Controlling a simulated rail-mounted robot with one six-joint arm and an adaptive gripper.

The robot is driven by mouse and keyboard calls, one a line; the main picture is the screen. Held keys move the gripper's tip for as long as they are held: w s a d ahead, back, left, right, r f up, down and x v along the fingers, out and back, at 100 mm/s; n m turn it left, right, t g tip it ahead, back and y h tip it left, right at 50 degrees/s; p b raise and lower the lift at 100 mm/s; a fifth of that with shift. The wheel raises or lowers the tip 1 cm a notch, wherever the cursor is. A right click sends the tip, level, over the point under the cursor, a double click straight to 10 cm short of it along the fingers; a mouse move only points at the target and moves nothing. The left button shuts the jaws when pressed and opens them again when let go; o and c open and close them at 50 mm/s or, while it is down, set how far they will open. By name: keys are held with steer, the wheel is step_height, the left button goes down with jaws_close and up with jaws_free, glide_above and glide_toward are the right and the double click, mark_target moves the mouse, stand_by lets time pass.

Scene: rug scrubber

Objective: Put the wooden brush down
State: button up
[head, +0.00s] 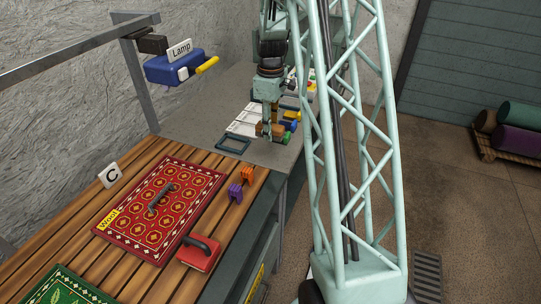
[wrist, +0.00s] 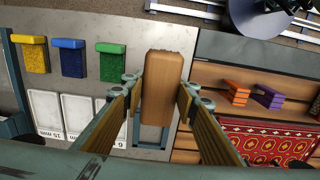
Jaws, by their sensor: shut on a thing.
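My gripper (head: 269,126) is shut on the wooden brush (head: 263,130) over the grey worktop (head: 199,122). In the wrist view the brush (wrist: 163,88) is a light brown block with rounded ends, clamped between the two fingertips of my gripper (wrist: 160,92). Its underside is hidden, and I cannot tell whether it touches the worktop. A dark blue-grey rectangular frame (head: 233,151) lies flat on the worktop to the left of the brush in the head view. In the wrist view the frame (wrist: 137,133) shows partly behind the brush.
Yellow (wrist: 29,54), blue (wrist: 70,58) and green (wrist: 111,63) brushes stand close by, near white thickness cards (wrist: 45,112). A blue lamp (head: 170,68) hangs above.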

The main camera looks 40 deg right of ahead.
glide_above(271, 156)
steer(key=shift+w+d+f+b, duration=0.1)
steer(key=shift+f+b, duration=0.05)
steer(key=shift+f, duration=1.4)
steer(key=shift+w+f+b, duration=0.1)
steer(key=shift+f+b, duration=0.05)
steer(key=shift+f, duration=1.4)
steer(key=shift+f, duration=0.1)
steer(key=shift+f, duration=1.8)
steer(key=shift+s+f+b, duration=0.1)
steer(key=shift+f+b, duration=0.3)
steer(key=shift+b, duration=0.15)
steer(key=o, duration=1.4)
steer(key=shift+f, duration=0.1)
